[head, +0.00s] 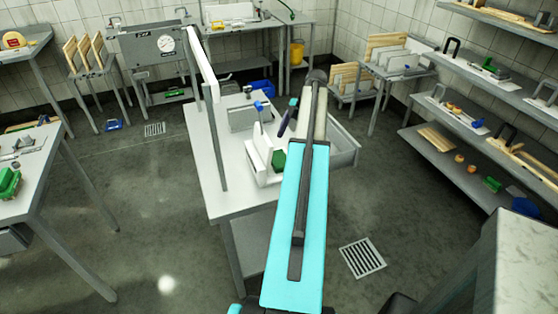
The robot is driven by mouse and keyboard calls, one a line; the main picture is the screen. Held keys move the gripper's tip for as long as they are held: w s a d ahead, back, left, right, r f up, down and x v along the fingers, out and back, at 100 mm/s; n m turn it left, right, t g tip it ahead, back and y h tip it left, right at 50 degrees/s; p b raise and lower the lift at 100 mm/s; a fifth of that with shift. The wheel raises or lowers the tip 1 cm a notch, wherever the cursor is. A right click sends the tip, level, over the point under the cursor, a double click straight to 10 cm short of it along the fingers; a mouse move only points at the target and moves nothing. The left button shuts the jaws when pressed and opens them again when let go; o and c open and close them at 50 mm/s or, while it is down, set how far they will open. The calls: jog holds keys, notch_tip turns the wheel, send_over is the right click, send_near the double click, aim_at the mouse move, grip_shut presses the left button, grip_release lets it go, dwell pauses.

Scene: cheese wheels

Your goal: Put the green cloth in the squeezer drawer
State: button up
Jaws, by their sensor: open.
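A small green item (278,160), which may be the green cloth, is beside a white upright holder on the middle table; its near right side is partly covered by my arm. A grey drawer (346,157) stands pulled out from the right side of this table. My turquoise arm covers its left part, and I cannot see its contents or whether it is the squeezer drawer. My arm reaches up across the middle table. My gripper is hidden behind it, so its place relative to the green item cannot be told.
The middle table (228,203) carries a tall grey frame (217,140), a white holder (259,150) and a grey box (241,118). Shelves (470,137) line the right wall. A table (42,190) stands at left. The floor between has free room.

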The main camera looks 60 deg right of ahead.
aim_at(280, 158)
jog(key=shift+x, duration=0.85)
jog(key=shift+p+x, duration=1.2)
jog(key=shift+x, duration=1.4)
jog(key=shift+c, duration=0.3)
jog(key=c, duration=1)
jog(key=shift+o, duration=0.2)
jog(key=shift+r, duration=0.15)
notch_tip(280, 158, up, 10)
jog(key=b, duration=0.2)
jog(key=shift+b, duration=0.35)
